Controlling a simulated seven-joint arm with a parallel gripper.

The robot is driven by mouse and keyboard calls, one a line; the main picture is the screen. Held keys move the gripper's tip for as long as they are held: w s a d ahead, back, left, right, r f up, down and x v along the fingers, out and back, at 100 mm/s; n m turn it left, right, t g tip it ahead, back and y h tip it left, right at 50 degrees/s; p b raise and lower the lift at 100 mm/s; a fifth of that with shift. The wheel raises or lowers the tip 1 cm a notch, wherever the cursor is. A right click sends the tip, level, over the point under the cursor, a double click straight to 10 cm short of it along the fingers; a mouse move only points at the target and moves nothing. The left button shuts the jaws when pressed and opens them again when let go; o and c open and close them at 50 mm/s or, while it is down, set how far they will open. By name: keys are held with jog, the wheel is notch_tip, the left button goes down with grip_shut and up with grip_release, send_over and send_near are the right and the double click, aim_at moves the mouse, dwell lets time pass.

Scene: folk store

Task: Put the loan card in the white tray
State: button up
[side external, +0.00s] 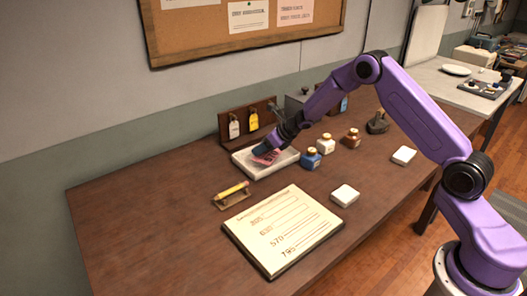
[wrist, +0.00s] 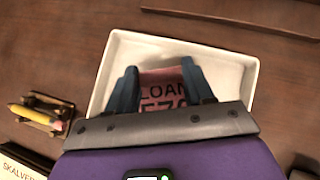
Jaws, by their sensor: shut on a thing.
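The loan card is pink with dark lettering reading "LOAN" in the wrist view (wrist: 165,92), and it also shows in the side view (side external: 265,155). My gripper (wrist: 163,80) is shut on the card, with a finger at each side of it. The white tray (wrist: 253,68) is a shallow rectangle; it lies under and around the card in the wrist view. In the side view the tray (side external: 240,164) stands on the brown table, and the card is over its middle, tilted. I cannot tell whether the card touches the tray floor. My gripper hides the card's lower part in the wrist view.
A wooden rack with hanging tags (side external: 232,130) stands behind the tray. A blue ink bottle (side external: 311,159) is close to its right, with more bottles beyond. A pencil on a stand (side external: 232,194) and a large ledger (side external: 283,232) are in front. The table's left side is clear.

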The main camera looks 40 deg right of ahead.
jog(key=shift+f, duration=1.05)
jog(key=shift+f, duration=0.15)
jog(key=o, duration=1)
